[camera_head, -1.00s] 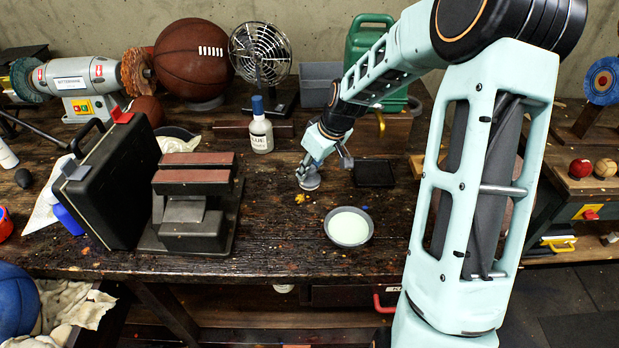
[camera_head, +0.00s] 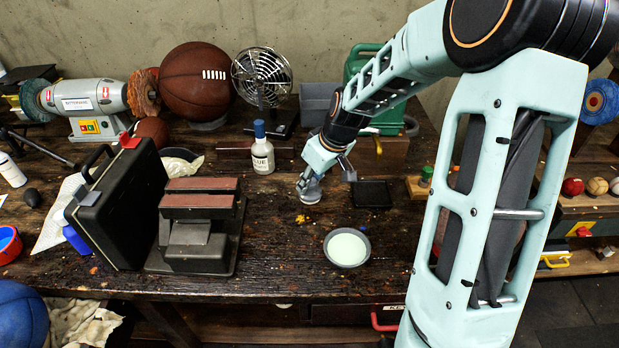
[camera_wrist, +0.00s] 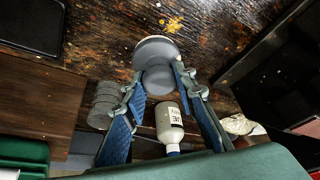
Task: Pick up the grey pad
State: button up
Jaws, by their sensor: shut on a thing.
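The grey pad (camera_head: 310,196) is a small round disc with a narrower grey top, in the middle of the workbench in the head view. My gripper (camera_head: 310,180) has its fingers closed around its upper part. In the wrist view the pad (camera_wrist: 157,48) sits between the two fingertips of my gripper (camera_wrist: 159,75), with its wider disc beyond the tips. It seems slightly off the bench, but the gap is hard to tell.
A bowl of pale green stuff (camera_head: 347,248) stands just in front. A white glue bottle (camera_head: 262,155) is behind to the left, a black tray (camera_head: 371,194) to the right. A black case (camera_head: 118,210) and a vise-like block (camera_head: 198,225) stand left.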

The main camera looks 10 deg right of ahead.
jog(key=s+a+r+p, duration=0.1)
jog(key=s+r+p, duration=0.5)
jog(key=s, duration=0.5)
jog(key=shift+a+r+p, duration=0.35)
jog(key=shift+a+p, duration=0.05)
jog(key=shift+p, duration=0.35)
